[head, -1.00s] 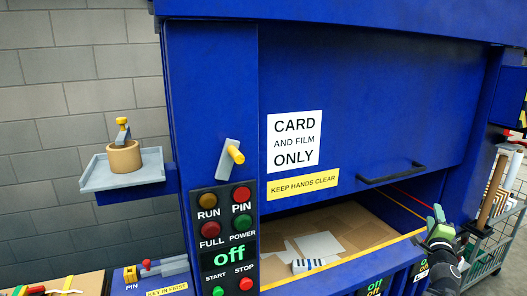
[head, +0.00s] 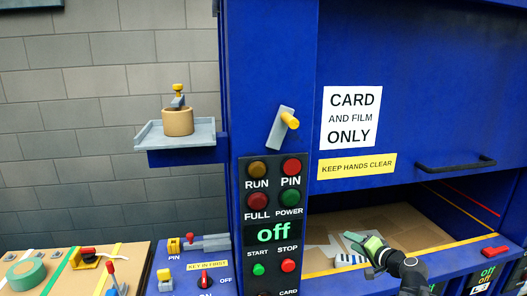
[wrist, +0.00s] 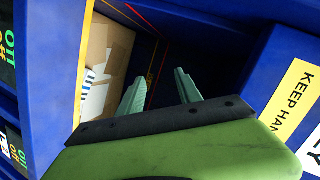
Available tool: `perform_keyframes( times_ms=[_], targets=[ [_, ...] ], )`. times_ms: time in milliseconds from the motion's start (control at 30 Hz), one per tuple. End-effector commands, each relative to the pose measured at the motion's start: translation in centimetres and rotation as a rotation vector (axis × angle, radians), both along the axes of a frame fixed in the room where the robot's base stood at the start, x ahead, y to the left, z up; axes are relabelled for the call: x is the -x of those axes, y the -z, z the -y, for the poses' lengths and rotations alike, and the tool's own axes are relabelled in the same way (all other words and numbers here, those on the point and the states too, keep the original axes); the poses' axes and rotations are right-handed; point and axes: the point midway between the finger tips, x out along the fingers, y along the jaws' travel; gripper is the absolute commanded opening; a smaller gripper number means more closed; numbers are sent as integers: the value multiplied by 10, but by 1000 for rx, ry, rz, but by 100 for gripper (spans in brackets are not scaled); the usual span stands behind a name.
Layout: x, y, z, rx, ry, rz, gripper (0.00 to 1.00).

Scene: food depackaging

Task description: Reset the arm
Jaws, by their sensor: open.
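My gripper (head: 356,241) is at the front of the baler's open chamber, just above the yellow-edged front sill. In the wrist view my gripper (wrist: 157,92) has its two green fingers apart with nothing between them. Beyond the fingers is the dark inside of the chamber. Cardboard (wrist: 107,45) lies in the chamber, with white sheets and a striped piece on it. The arm partly hides this load in the head view.
The blue machine has a control panel (head: 274,225) reading "off", a yellow-tipped lever (head: 284,126) and a black handle (head: 455,166). A grey shelf (head: 200,136) holds a tan roll (head: 177,121). A bench (head: 60,285) with green tape (head: 26,272) stands lower left.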

Motion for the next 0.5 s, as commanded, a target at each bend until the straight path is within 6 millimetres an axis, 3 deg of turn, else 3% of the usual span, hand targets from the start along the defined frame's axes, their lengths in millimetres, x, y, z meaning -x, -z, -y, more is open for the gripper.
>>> perform_keyframes(
  times_ms=[33, 100, 233, 300, 400, 500],
  targets=[
    [3, 38, -34, 55, -86, -66, 41],
    [15, 83, -77, 148, -211, -178, 41],
    [55, 171, -140, 353, -428, -426, 41],
    [83, 213, -161, 479, -523, -572, 41],
    [122, 257, -171, 662, -612, -775, 41],
    [146, 272, -170, 783, -640, -904, 41]
  ],
)
